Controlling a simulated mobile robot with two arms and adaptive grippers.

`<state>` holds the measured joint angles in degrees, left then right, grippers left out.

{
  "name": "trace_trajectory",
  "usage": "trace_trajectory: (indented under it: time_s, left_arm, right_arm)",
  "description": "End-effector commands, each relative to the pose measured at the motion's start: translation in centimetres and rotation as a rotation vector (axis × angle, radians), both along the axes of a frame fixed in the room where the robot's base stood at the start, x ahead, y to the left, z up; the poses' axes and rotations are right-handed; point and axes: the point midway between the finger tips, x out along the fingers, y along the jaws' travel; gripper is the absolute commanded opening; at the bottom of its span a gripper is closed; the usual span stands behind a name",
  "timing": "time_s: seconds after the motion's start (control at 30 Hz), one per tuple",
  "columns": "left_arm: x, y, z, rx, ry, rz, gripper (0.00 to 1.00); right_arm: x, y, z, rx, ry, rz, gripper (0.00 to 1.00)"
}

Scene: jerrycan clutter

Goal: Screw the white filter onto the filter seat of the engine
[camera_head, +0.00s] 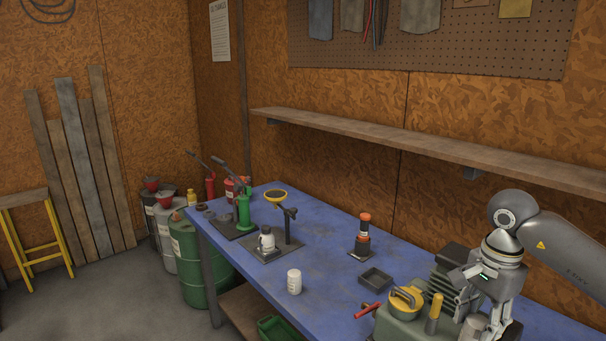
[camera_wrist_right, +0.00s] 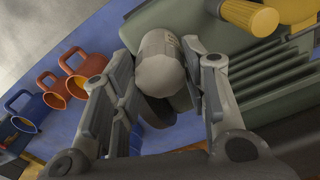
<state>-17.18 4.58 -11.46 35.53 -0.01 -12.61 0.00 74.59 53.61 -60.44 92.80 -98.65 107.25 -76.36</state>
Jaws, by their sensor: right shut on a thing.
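My right gripper (camera_head: 485,318) is low at the right end of the bench, beside the engine (camera_head: 395,328). It is shut on the white filter (camera_head: 472,328), partly hidden by the fingers in the head view. In the right wrist view the filter (camera_wrist_right: 160,68) is a pale rounded cylinder between the two fingers, close against the grey-green engine body (camera_wrist_right: 155,18). A dark round part (camera_wrist_right: 158,112) shows just beside the filter; I cannot tell if it is the filter seat or if they touch. My left gripper is not in view.
A white can (camera_head: 294,281) stands on the blue bench (camera_head: 330,265). A dark tray (camera_head: 376,280) and a red-handled tool (camera_head: 367,311) lie left of the engine. Cooling fins (camera_head: 453,290) and a yellow handle (camera_head: 435,306) rise near my gripper.

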Motion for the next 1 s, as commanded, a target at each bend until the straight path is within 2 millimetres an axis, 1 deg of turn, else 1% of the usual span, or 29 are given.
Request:
trace_trajectory:
  time_s: [0.13, 0.3, 0.4, 0.53, 0.83, 0.93, 1.0]
  left_arm:
    - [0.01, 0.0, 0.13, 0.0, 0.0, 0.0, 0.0]
    - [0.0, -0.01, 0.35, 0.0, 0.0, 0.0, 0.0]
    - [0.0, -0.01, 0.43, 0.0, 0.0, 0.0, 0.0]
    - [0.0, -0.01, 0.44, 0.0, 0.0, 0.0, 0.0]
    - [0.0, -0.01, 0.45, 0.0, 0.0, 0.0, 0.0]
    - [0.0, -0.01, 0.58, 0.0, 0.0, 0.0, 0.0]
    - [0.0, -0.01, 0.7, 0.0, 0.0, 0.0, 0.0]
  right_arm:
    - [-0.02, -0.01, 0.02, 0.0, 0.001, -0.085, 0.2]
    - [-0.01, 0.01, 0.03, 0.0, 0.001, -0.292, 0.2]
    - [-0.02, 0.01, -0.01, -0.001, 0.002, -0.385, 0.2]
    - [-0.03, 0.01, -0.06, -0.001, 0.002, -0.439, 0.2]
    - [-0.03, 0.02, -0.07, -0.001, 0.002, -0.452, 0.2]
    - [-0.03, 0.02, -0.04, -0.001, 0.003, -0.525, 0.2]
    - [-0.03, 0.03, -0.03, -0.001, 0.003, -0.611, 0.2]
